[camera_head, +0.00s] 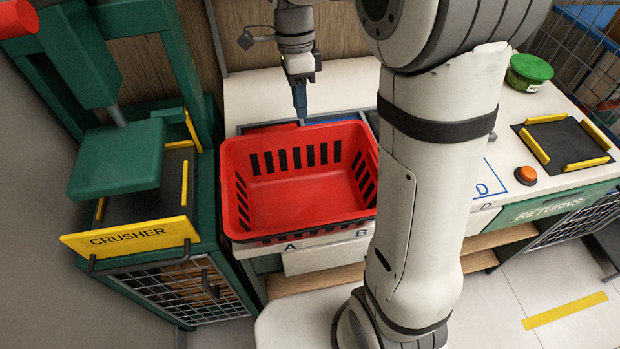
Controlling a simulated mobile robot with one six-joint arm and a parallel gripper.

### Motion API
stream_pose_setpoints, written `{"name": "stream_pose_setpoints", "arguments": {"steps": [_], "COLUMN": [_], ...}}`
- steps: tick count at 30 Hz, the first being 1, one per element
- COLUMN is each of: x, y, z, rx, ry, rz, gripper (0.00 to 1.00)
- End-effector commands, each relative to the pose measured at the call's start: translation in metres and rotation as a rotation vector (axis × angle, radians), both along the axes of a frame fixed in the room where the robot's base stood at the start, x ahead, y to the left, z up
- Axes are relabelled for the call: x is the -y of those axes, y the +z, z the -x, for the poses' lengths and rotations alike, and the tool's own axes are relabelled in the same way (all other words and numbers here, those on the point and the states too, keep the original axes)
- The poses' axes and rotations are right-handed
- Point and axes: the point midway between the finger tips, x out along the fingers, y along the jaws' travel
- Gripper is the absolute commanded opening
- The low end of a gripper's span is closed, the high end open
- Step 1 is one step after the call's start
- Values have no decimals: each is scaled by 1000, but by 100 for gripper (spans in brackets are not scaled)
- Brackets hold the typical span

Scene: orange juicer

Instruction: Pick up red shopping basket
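The red shopping basket (300,192) sits upright on the white counter in the middle of the head view, above the drawers marked A and B. It looks empty, with slotted sides. Its right edge is partly hidden by my arm. My gripper (300,108) points down just behind the basket's far rim. I see it edge-on, so whether its fingers are open or shut does not show. I cannot tell whether it touches the basket or a red part behind the rim.
A green crusher (118,160) stands close to the basket's left side. On the right of the counter are a green-lidded container (529,72), an orange button (526,175) and a black pad with yellow rails (563,143). A wooden wall rises behind.

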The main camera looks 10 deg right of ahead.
Motion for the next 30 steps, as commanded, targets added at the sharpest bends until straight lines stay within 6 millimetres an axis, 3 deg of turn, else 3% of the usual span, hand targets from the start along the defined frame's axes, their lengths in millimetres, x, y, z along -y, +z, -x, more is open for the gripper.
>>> {"name": "stream_pose_setpoints", "arguments": {"steps": [11,18,26,30], "x": [5,6,6,6], "y": [-4,-41,-63,-83], "z": [0,9,14,19], "rx": [-1,-5,-2,-5], "ry": [-13,-14,-15,-15], "rz": [0,0,1,1], "gripper": [28,28,28,28]}}
